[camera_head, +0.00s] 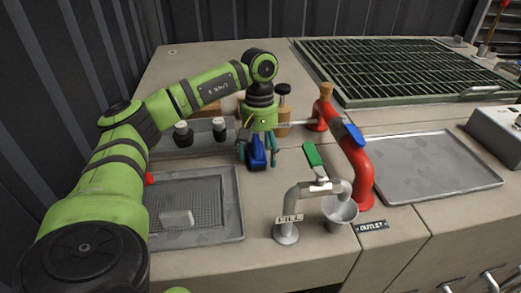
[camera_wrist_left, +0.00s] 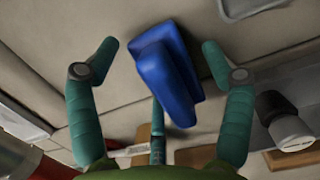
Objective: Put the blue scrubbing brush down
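The blue scrubbing brush (camera_head: 257,157) is at the counter (camera_head: 275,195) in the middle of the head view, below my left gripper (camera_head: 258,152). In the left wrist view the blue brush (camera_wrist_left: 167,80) lies between the spread teal fingers of my left gripper (camera_wrist_left: 160,55). Gaps show between the brush and the two side fingers, so the gripper looks open around it. The third finger is partly behind the brush, and I cannot tell whether it touches. The brush seems to rest on the counter. My right gripper is not in view.
A grey tray with a mesh (camera_head: 185,232) is front left. A red outlet pipe (camera_head: 357,165) and a grey fill tap (camera_head: 290,205) with a metal cup (camera_head: 338,215) stand close to the right. An empty tray (camera_head: 430,165) lies further right, a green grating (camera_head: 400,75) behind.

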